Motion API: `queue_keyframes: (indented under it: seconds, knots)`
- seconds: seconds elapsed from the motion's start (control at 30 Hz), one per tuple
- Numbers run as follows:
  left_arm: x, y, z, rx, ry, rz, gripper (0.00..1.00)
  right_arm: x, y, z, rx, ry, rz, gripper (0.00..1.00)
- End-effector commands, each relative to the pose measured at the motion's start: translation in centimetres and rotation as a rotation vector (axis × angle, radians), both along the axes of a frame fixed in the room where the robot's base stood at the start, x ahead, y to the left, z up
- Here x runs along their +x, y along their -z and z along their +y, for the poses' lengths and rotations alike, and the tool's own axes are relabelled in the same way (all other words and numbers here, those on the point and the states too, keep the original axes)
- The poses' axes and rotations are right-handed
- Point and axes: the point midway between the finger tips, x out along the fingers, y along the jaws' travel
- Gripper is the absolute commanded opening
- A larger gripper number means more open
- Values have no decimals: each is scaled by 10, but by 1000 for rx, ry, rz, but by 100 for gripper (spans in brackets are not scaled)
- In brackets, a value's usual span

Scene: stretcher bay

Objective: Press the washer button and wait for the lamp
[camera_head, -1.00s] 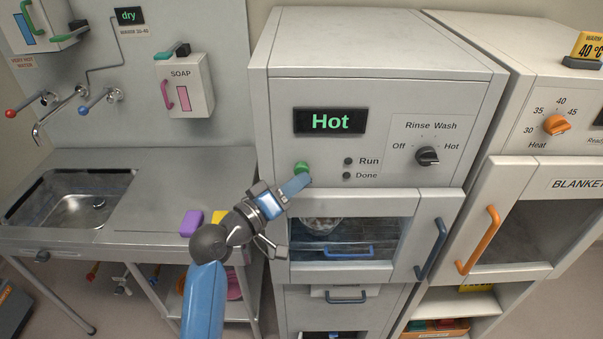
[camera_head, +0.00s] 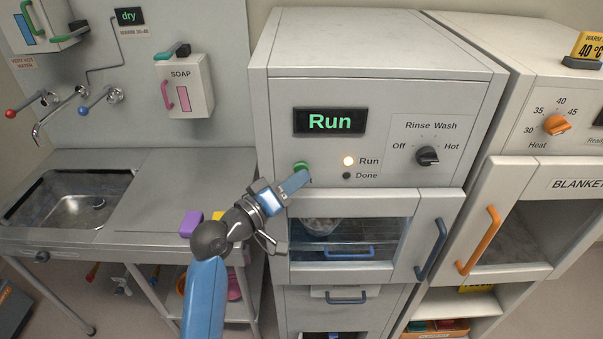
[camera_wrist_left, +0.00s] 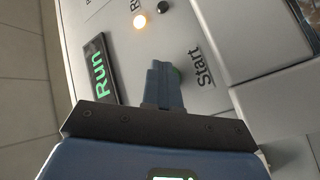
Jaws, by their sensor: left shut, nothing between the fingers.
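The washer (camera_head: 285,105) stands in the middle of the head view. Its display (camera_head: 330,121) reads "Run" in green. The Run lamp (camera_head: 348,161) glows warm white, and the Done lamp (camera_head: 346,176) below it is dark. The green start button (camera_head: 302,167) is at the panel's lower left. My left gripper (camera_head: 304,177) is shut and empty, its tips at the button. In the left wrist view the shut fingers (camera_wrist_left: 163,75) cover most of the button (camera_wrist_left: 177,76), so I cannot tell if they touch it. My right gripper is not in view.
The washer's dial (camera_head: 428,156) points toward Hot. Its window door with a blue handle (camera_head: 431,248) is below the panel. A blanket warmer with an orange handle (camera_head: 478,240) stands at right. A sink (camera_head: 72,205) and counter are at left.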

Motion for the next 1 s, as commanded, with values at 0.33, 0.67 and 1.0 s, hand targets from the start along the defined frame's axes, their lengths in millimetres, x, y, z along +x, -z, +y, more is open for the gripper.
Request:
queue_keyframes:
  seconds: [0.33,0.67,1.0]
  knots:
    - [-7,0,0,0,-1,0,0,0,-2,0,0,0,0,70]
    - [-23,0,0,0,-1,0,0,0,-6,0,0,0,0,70]
    - [-24,0,0,0,0,0,0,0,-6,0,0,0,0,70]
